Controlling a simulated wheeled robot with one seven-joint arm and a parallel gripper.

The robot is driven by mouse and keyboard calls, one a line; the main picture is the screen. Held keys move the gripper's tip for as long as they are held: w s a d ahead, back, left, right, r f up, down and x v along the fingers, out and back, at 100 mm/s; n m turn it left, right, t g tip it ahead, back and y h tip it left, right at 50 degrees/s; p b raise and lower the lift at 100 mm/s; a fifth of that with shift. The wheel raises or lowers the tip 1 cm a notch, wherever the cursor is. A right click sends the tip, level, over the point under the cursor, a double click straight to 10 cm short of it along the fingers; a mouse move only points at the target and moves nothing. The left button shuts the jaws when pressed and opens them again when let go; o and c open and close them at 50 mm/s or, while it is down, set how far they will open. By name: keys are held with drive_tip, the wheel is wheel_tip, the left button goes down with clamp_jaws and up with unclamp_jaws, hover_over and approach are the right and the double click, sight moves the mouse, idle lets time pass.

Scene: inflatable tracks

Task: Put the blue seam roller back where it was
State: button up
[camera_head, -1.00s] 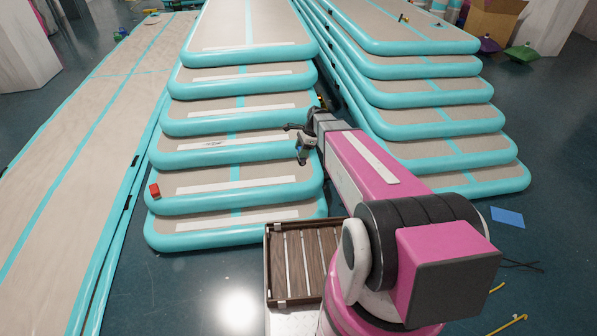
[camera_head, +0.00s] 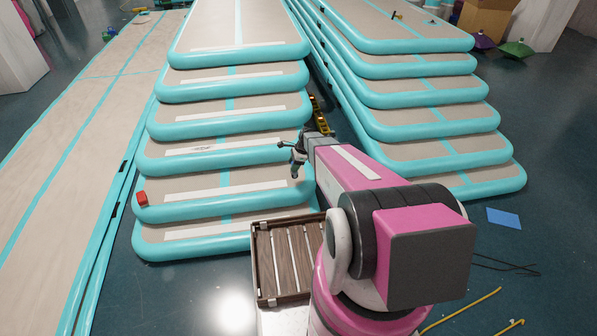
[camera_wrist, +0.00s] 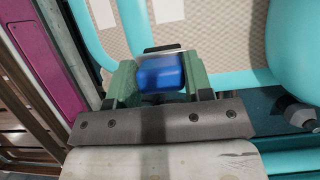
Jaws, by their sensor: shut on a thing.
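In the wrist view a blue block-shaped thing (camera_wrist: 161,74), which I take for the blue seam roller, sits between the two green fingers of my gripper (camera_wrist: 158,84). My gripper is shut on it. A dark part and a pale edge show just beyond the blue part; the rest of the roller is hidden or blurred. In the head view my gripper (camera_head: 298,165) hangs over the right edge of the lower steps of the middle mat stack (camera_head: 215,248). The roller is too small to make out there.
A slatted wooden tray (camera_head: 283,262) is at my front. A red block (camera_head: 141,199) lies on a lower step's left end. Another mat stack (camera_head: 440,153) stands right, with a narrow gap between. A yellow level-like thing (camera_head: 321,118) lies in that gap. A blue sheet (camera_head: 504,218) lies on the floor.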

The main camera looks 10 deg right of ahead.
drive_tip(key=shift+w+d+f, duration=0.25)
drive_tip(key=shift+d+f, duration=0.2)
drive_tip(key=shift+f, duration=0.5)
drive_tip(key=shift+w+d+f, duration=0.2)
drive_tip(key=shift+d+f, duration=0.25)
drive_tip(key=shift+f, duration=0.55)
drive_tip(key=shift+w+d+f, duration=0.25)
drive_tip(key=shift+d+f, duration=0.2)
drive_tip(key=shift+f, duration=0.5)
drive_tip(key=shift+f, duration=0.1)
drive_tip(key=o, duration=1.1)
